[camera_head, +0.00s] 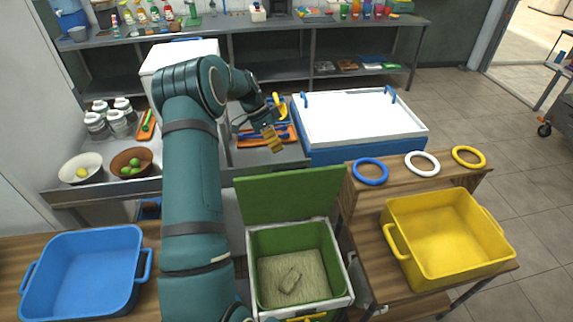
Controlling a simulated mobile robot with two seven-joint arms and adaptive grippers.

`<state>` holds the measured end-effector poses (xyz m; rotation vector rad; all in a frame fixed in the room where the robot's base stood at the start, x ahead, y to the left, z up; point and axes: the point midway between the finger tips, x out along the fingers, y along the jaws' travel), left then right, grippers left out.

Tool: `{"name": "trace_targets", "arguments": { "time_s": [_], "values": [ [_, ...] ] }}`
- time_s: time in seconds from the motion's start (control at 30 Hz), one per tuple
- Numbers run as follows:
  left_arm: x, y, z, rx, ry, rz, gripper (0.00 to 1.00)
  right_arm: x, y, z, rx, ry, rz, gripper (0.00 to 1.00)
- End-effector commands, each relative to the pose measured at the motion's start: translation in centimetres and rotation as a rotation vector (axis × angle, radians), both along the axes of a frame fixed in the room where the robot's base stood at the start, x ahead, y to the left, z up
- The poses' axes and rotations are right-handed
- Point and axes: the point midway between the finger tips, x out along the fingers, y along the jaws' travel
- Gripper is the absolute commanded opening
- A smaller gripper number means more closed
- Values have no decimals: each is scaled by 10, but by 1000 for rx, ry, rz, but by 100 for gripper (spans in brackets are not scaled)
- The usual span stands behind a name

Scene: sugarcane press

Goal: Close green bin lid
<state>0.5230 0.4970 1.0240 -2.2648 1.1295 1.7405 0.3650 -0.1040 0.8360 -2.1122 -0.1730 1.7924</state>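The green bin (330,250) stands at the bottom centre with a pale rim. Its green lid (290,195) is open and stands raised along the bin's far edge. A pale crumpled thing lies on the bin's bottom. My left gripper (272,138), with gold-coloured fingertips, is above and beyond the lid, apart from it, near the orange tray. Its fingertips look close together, but I cannot tell whether they are open or shut. I see nothing held in them. My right gripper is not in view.
A yellow crate (462,270) stands right of the bin, with blue, white and yellow rings (369,172) behind it. A blue crate (85,268) is at left. A white-lidded blue cooler (362,117) and an orange tray (288,135) of tools lie beyond the lid.

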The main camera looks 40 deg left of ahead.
Motion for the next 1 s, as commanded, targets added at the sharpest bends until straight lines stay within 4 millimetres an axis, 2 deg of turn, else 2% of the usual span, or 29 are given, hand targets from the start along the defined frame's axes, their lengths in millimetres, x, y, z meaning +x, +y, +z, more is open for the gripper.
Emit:
{"name": "trace_targets", "arguments": {
  "time_s": [0.2, 0.4, 0.6, 0.83, 0.87, 0.9, 0.97, 1.0],
  "values": [
    [4, -22, -37, -2, 2, -1, 32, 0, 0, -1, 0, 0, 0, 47],
    [6, -35, -59, -1, 0, -1, 32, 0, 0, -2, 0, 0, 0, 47],
    [7, -40, -67, 0, -1, -1, 32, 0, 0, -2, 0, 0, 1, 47],
    [7, -40, -68, 1, -1, -1, 32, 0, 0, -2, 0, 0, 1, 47],
    [7, -40, -68, 1, -1, -1, 35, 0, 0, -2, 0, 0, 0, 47],
    [7, -40, -68, 1, -1, -1, 21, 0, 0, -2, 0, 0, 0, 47],
    [7, -40, -67, 1, -1, -1, 0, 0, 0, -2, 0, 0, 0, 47],
    [7, -40, -67, 1, -1, -1, 0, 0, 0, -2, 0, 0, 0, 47]
  ]
}}
